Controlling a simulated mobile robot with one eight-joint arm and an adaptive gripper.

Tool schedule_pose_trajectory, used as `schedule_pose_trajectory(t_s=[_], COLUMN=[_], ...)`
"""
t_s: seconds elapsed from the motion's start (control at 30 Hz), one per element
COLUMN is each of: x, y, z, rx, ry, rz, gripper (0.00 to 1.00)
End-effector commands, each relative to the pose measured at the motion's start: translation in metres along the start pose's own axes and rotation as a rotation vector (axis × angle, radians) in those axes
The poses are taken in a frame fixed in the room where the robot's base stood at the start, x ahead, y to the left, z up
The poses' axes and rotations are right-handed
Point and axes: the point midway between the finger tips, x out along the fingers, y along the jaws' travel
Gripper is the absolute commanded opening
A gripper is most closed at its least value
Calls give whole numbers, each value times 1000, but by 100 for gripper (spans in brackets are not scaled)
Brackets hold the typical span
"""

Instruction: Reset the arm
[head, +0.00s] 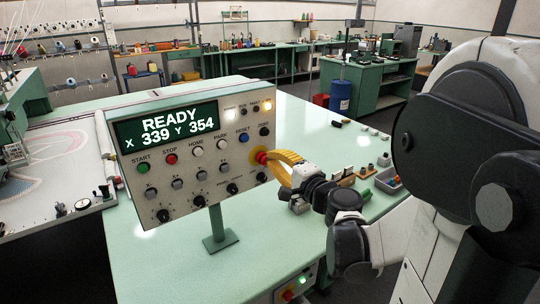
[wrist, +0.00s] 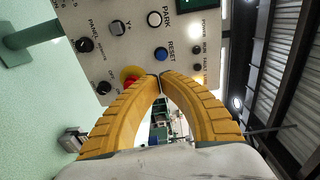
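My gripper (head: 270,158) is in front of the right side of the grey control panel (head: 185,180). Its yellow fingers converge, and their tips (wrist: 159,77) meet in the wrist view with nothing seen between them. The blue RESET button (head: 243,137) shows in the wrist view (wrist: 161,54) just beyond the fingertips. A red mushroom button with a yellow collar (wrist: 131,74) is beside the tips, partly hidden by one finger. I cannot tell whether the fingers touch the panel. The display (head: 168,127) reads READY, X 339, Y 354.
The panel stands on a post (head: 217,230) on a green table (head: 170,265). A tufting frame with cloth (head: 60,150) is at left. Small blocks and a grey tray (head: 388,180) lie right of the gripper. Workbenches (head: 365,80) stand behind.

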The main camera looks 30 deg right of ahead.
Motion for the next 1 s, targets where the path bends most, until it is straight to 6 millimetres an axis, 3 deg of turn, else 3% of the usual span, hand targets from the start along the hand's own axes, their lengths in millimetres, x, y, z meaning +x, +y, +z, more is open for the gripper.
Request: schedule_pose_trajectory(t_s=[0.67, 0.77, 0.87, 1.0], x=[1, 1, -5, -43], y=[1, 6, 21, 59], z=[4, 30, 81, 161], rx=[-9, -78, -238, -575], ry=[-8, -61, -173, -387], rz=[6, 54, 157, 348], gripper=[0, 0, 0, 0])
